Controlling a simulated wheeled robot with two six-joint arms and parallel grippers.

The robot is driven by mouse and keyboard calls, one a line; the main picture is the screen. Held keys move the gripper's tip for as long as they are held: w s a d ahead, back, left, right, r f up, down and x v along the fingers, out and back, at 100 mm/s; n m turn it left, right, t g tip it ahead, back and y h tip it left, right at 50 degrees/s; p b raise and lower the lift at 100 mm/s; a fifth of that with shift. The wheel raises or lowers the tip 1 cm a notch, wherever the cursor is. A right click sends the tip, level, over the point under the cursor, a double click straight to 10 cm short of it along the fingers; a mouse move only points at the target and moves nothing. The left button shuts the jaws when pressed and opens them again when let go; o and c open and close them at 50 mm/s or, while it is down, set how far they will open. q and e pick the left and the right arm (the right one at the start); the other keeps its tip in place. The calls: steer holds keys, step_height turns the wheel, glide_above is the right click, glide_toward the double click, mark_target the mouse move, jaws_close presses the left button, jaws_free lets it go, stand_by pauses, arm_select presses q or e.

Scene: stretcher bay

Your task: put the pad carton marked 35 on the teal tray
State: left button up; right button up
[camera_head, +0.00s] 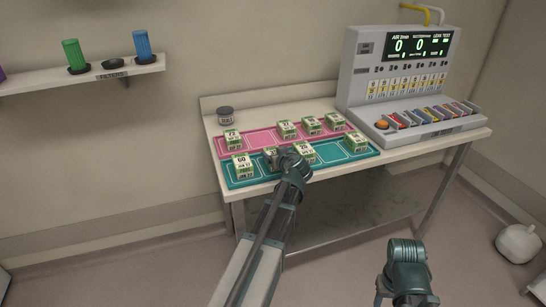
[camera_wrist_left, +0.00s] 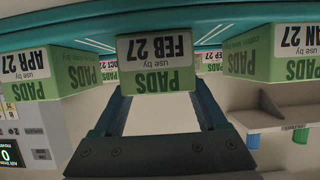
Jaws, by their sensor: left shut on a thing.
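The teal tray (camera_head: 329,156) lies along the front of the table. My left gripper (camera_head: 277,160) is over it, shut on a small green and white pad carton (camera_head: 270,152). In the left wrist view the held carton (camera_wrist_left: 155,62) reads PADS, FEB 27, upside down, between my fingers. Its number is mostly hidden in the head view; I cannot read it as 35. It is at the teal tray, between the carton marked 60 (camera_head: 241,167) and another carton (camera_head: 303,152). I cannot tell whether it touches the tray. My right arm's end (camera_head: 407,285) is low at the right, its jaws unclear.
A pink tray (camera_head: 260,139) behind the teal one holds several cartons. A carton (camera_head: 356,141) stands at the teal tray's right end. A dark round jar (camera_head: 225,115) is at the back left. A display machine (camera_head: 400,80) fills the table's right side.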

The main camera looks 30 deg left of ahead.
arm_select(q)
steer(key=shift+d+r, duration=0.1)
steer(key=o, duration=1.5)
steer(key=shift+f, duration=0.2)
steer(key=shift+r, duration=0.15)
steer(key=p+v, duration=0.4)
steer(key=v, duration=0.8)
steer(key=shift+p, duration=0.3)
steer(key=s+d+f+m+g+h, duration=0.3)
steer(key=s+d, duration=0.3)
steer(key=d, duration=0.3)
steer(key=s+d+f+m+g+h, duration=0.3)
steer(key=s+d+f+m, duration=0.2)
steer(key=d, duration=0.5)
steer(key=s+d+f+m+g+h, duration=0.3)
steer(key=s+d+f+m, duration=0.2)
steer(key=s+d, duration=0.4)
steer(key=shift+s+d+m, duration=0.15)
steer(key=shift+d+m, duration=0.15)
steer(key=shift+m, duration=0.1)
